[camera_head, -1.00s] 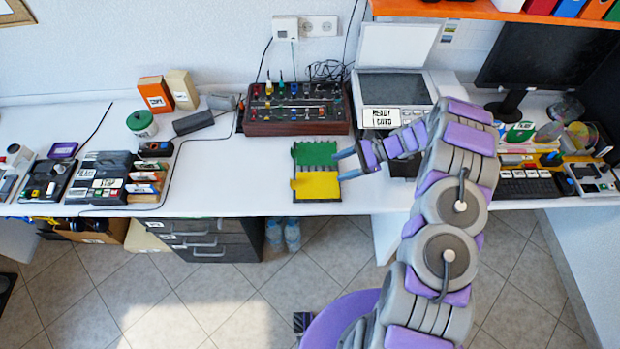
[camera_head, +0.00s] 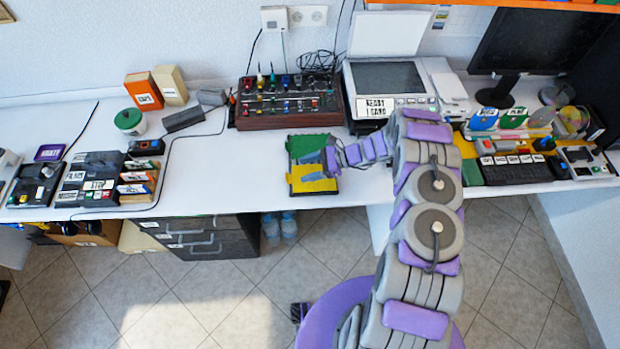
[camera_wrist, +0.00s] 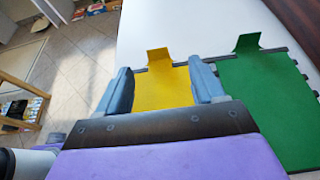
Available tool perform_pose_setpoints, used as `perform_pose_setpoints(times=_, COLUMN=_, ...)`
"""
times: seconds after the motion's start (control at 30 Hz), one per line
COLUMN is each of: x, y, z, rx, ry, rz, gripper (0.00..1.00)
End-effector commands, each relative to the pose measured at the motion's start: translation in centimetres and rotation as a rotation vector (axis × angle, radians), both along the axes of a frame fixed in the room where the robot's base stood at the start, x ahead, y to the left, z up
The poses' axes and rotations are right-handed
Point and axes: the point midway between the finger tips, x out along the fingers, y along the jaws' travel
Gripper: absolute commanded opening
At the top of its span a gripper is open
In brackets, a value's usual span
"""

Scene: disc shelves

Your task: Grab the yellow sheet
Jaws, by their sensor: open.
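The yellow sheet (camera_head: 313,184) lies in the front half of a dark holder on the white desk, near the desk's front edge. A green sheet (camera_head: 302,145) lies behind it. My gripper (camera_head: 314,165) is over the holder from the right, its fingers above the sheets. In the wrist view the yellow sheet (camera_wrist: 165,88) shows between my two blue-grey fingers (camera_wrist: 165,88), with its raised tab (camera_wrist: 159,57) just beyond the fingertips. The green sheet (camera_wrist: 262,100) is to the right of the fingers. My gripper is open and empty. My gripper's body hides the sheet's near part.
A brown control box (camera_head: 288,106) with coloured knobs stands behind the holder. A scanner (camera_head: 388,78) stands at the back right, a keyboard (camera_head: 517,170) further right.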

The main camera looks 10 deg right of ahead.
Motion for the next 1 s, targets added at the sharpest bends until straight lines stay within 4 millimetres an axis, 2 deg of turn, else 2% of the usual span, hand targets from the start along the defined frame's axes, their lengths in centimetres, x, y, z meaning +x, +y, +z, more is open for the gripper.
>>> perform_pose_setpoints(times=0.1, x=0.0, y=1.2, z=-0.6, rx=0.000, ry=-0.001, rz=0.001, gripper=0.68)
perform_pose_setpoints(times=0.33, x=0.0, y=2.3, z=-1.3, rx=0.000, ry=0.000, rz=-0.001, gripper=0.68)
perform_pose_setpoints(times=0.5, x=-0.4, y=4.3, z=-2.7, rx=0.001, ry=0.002, rz=0.001, gripper=0.68)
perform_pose_setpoints(times=0.67, x=-0.3, y=6.0, z=-3.2, rx=0.002, ry=0.000, rz=0.000, gripper=0.68)
perform_pose_setpoints(times=0.97, x=-0.2, y=6.3, z=-3.3, rx=0.001, ry=-0.001, rz=-0.001, gripper=0.68)
perform_pose_setpoints(times=1.0, x=-0.2, y=6.3, z=-3.3, rx=0.001, ry=-0.001, rz=-0.001, gripper=0.64)
